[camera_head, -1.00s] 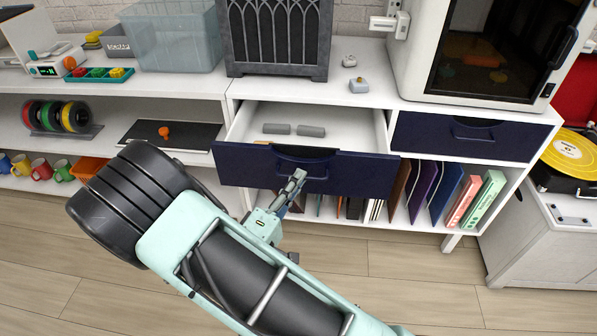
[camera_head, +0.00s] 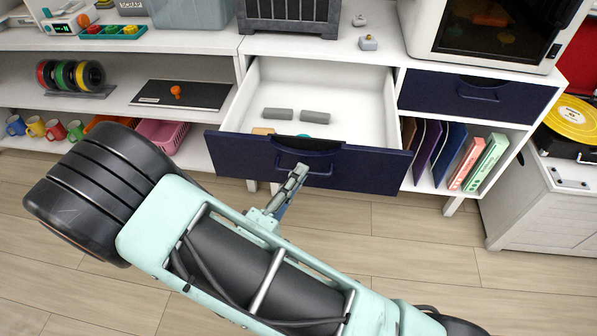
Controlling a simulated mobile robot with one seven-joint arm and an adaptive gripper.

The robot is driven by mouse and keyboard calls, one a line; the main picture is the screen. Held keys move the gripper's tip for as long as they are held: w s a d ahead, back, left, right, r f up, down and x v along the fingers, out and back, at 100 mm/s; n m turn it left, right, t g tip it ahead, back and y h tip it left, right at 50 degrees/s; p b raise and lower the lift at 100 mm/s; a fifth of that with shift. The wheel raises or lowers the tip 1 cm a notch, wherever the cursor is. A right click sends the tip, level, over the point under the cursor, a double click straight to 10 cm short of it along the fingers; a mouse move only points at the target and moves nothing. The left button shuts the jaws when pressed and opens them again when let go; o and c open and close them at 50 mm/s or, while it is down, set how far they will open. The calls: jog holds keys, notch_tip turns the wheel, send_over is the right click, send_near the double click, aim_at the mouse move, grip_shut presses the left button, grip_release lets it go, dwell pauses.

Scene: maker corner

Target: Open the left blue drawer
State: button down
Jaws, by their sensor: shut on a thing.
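The left blue drawer (camera_head: 370,169) is pulled well out of the white cabinet, and its white inside shows. Two grey cylinders, an orange-tan item (camera_head: 263,131) and a teal item (camera_head: 305,135) lie in it. My gripper (camera_head: 299,172) is at the drawer's front, shut on the drawer handle (camera_head: 318,172). The gripper covers the left end of the handle. The right blue drawer (camera_head: 470,105) is shut.
A white printer-like cabinet (camera_head: 420,40) stands on the top right. Upright folders and boxes (camera_head: 478,163) fill the shelf below the right drawer. A side cabinet with a record player (camera_head: 567,130) stands at the right. The wooden floor (camera_head: 400,240) in front is clear.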

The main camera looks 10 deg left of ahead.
jog(key=c, duration=2.1)
grip_release()
jog(key=v, duration=1.2)
